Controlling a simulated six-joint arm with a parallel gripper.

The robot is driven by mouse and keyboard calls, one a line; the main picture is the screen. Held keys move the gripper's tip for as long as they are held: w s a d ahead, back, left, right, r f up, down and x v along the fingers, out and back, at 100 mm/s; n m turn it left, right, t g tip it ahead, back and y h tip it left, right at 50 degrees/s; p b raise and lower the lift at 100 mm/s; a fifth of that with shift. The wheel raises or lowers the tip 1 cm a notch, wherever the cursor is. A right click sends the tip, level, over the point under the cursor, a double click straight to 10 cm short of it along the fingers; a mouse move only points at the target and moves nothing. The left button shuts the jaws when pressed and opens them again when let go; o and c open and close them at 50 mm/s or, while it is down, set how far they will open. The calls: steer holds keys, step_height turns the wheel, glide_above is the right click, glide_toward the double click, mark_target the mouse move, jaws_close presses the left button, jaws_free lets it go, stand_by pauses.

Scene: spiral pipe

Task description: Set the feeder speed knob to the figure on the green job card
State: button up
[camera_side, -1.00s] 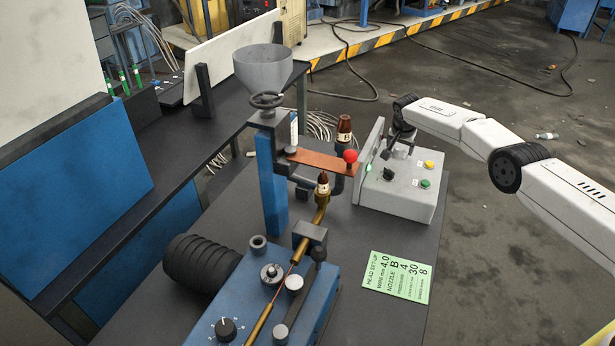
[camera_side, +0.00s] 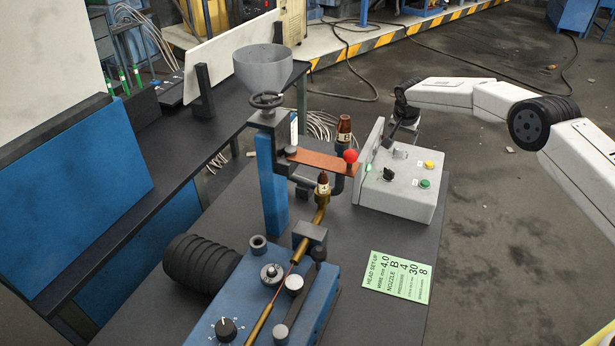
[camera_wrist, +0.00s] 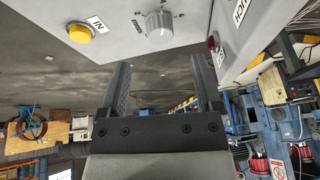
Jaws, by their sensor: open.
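The green job card (camera_side: 397,276) lies on the bench at front right; it shows the figures 4.0, B, 4, 30 and 8, but its smaller row labels are hard to read. A light control box (camera_side: 395,195) carries a grey knob (camera_side: 400,154) near its back and a black knob (camera_side: 389,174). My gripper (camera_wrist: 160,62) is open and empty. In the side view it is at the back of the box, apart from the grey knob.
A yellow button (camera_side: 429,164) and a green button (camera_side: 424,184) sit on the box. A red-ended lever (camera_side: 350,156), a brown nozzle marked B (camera_side: 344,130) and a grey hopper (camera_side: 263,68) stand left of it. A blue machine (camera_side: 300,300) with a dial knob (camera_side: 226,328) is in front.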

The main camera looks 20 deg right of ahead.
mark_target(400, 148)
steer(key=shift+v, duration=0.9)
steer(key=shift+s+d+n+t+y, duration=0.15)
steer(key=shift+n+y, duration=0.1)
steer(key=shift+n, duration=0.7)
steer(key=shift+s+d+n+t+y, duration=0.1)
steer(key=shift+d+n+y, duration=0.1)
steer(key=shift+n, duration=0.8)
steer(key=shift+s+d+n+t+y, duration=0.15)
steer(key=shift+n+y, duration=0.1)
steer(key=shift+n, duration=0.7)
steer(key=shift+w+f, duration=0.15)
steer(key=shift+f, duration=0.05)
steer(key=shift+x, duration=3.65)
